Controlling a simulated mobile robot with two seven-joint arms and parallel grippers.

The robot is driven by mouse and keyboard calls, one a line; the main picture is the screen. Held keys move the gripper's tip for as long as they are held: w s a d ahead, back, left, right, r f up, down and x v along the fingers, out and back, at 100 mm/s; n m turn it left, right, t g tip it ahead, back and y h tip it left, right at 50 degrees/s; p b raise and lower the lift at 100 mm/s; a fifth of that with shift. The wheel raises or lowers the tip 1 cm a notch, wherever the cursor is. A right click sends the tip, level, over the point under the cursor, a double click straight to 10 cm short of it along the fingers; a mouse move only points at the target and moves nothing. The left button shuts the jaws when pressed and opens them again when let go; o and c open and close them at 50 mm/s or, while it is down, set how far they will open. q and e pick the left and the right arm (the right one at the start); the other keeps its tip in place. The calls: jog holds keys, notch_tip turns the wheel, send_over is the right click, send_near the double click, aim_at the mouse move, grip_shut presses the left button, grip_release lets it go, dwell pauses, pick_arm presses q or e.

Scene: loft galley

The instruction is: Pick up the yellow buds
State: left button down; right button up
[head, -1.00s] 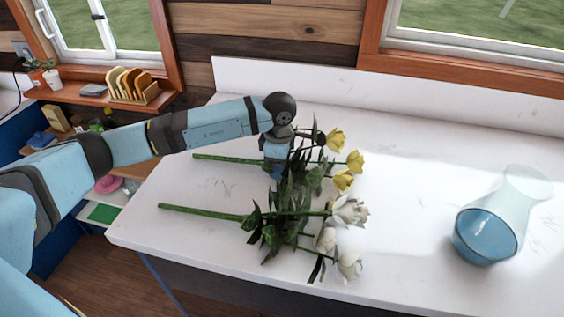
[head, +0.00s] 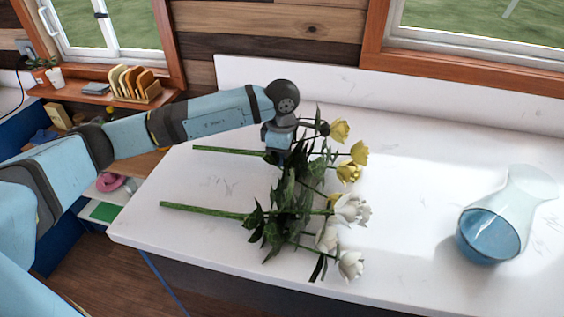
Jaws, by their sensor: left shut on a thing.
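The yellow buds (head: 350,172) are a bunch of yellow flowers with dark leaves and a green stem, at the middle of the white counter. Their stem (head: 230,152) points left and the blooms point right. My left gripper (head: 277,158) reaches down over the bunch and is shut on its stem, where the leaves begin. Its fingertips are partly hidden by the wrist and leaves. A bunch of white flowers (head: 350,208) lies just in front, its leaves overlapping those of the yellow bunch. My right gripper is not in view.
The white counter (head: 420,190) is clear between the flowers and vase. Windows and a wooden wall are behind. A rack (head: 137,88) and small pots (head: 55,76) stand on the left shelf.

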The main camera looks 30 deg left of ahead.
pick_arm(q)
notch_tip(320, 180, up, 18)
jog(key=b, duration=0.2)
jog(key=shift+f, duration=0.25)
dwell(0.9)
